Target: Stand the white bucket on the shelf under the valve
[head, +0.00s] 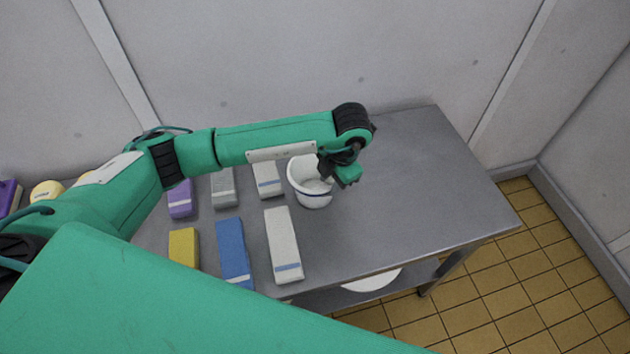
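The white bucket (313,200) stands on the steel table, its open mouth showing and a dark line around its side. My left gripper (338,176) reaches down from the arm's black wrist at the bucket's right rim. The fingers overlap the rim in the picture. Whether they are apart or closed on the rim is too small to tell. My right gripper is out of the picture. I see no valve, and no shelf under one.
The steel table (430,190) has bare room right of the bucket. Several blocks stand to its left, among them a white (284,245), a blue (233,250) and a yellow one (184,247). A round white thing (372,281) shows below the table's front edge.

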